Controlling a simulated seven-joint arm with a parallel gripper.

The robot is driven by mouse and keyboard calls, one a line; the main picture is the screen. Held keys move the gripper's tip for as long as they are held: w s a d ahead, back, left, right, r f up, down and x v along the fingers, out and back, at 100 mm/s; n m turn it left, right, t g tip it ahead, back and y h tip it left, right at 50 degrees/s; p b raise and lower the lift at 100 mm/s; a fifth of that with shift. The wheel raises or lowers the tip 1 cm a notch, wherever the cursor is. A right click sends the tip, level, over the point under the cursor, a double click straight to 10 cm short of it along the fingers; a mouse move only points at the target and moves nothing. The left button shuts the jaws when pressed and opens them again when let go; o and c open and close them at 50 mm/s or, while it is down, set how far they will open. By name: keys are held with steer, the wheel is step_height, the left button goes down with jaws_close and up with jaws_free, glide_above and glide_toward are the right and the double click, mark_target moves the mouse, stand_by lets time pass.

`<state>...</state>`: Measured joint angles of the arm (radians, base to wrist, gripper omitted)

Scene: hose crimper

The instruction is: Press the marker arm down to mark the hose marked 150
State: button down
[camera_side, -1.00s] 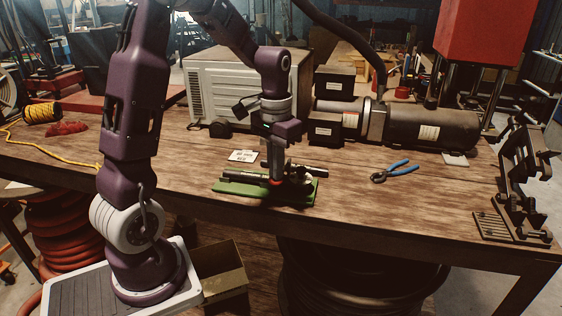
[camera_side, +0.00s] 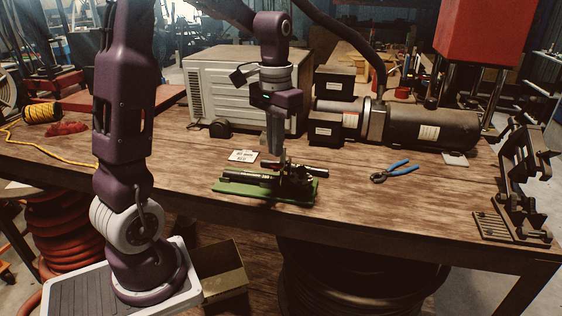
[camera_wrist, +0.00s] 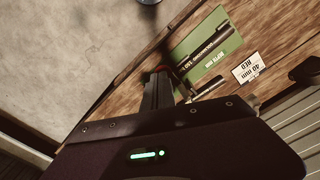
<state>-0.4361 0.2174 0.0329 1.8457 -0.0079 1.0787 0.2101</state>
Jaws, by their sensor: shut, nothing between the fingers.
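A green base (camera_side: 240,190) stands near the table's front edge, with a dark hose (camera_side: 243,177) lying along its left part. My gripper (camera_side: 275,152) is shut and empty, pointing down just above the mechanism. In the wrist view, my gripper (camera_wrist: 156,82) partly hides the mechanism, and a small red part shows beside the fingertips.
A white card (camera_side: 243,155) lies behind the base; in the wrist view it reads 40 mm RED. Blue-handled pliers (camera_side: 394,171) lie to the right. A black bracket (camera_side: 518,190) stands at the right edge. A dark motor (camera_side: 430,128) and grey cabinet (camera_side: 235,85) stand behind.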

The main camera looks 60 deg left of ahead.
step_height(320, 180, up, 7)
stand_by(0.5)
steer(key=shift+f, duration=0.1)
steer(key=s+d+f+m+t, duration=0.2)
steer(key=s+d+t, duration=0.3)
steer(key=s+d, duration=1)
steer(key=shift+s+f+m+t, duration=0.25)
steer(key=shift+s+m, duration=0.25)
steer(key=shift+s, duration=0.35)
